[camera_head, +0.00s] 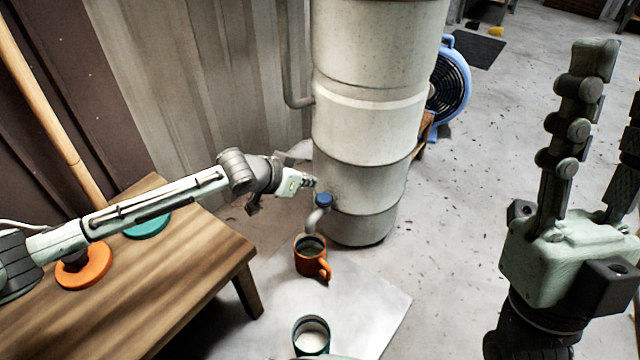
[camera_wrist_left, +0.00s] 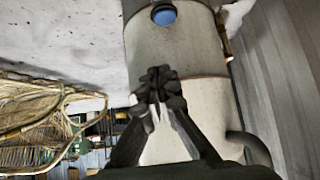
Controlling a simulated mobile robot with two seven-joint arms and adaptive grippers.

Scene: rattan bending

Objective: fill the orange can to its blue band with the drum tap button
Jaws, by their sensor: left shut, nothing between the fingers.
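The orange can (camera_head: 305,264) with a side handle stands upright on a pale floor sheet, below the tap spout (camera_head: 317,219) of the drum (camera_head: 365,125). Its inside looks grey; I cannot make out the blue band or the level. The blue tap button (camera_head: 323,200) sits on top of the spout. It also shows in the left wrist view (camera_wrist_left: 163,15). My left gripper (camera_head: 311,183) is shut and empty, beside the drum just above and left of the button, apart from it in the wrist view. My right gripper (camera_head: 600,110) is open and empty, fingers up, at the right.
A teal can (camera_head: 311,338) with pale contents stands nearer on the sheet (camera_head: 375,310). A wooden table (camera_head: 190,275) at the left bears an orange disc (camera_head: 84,268) and a teal disc (camera_head: 147,225). A blue fan (camera_head: 452,82) stands behind the drum. Floor to the right is clear.

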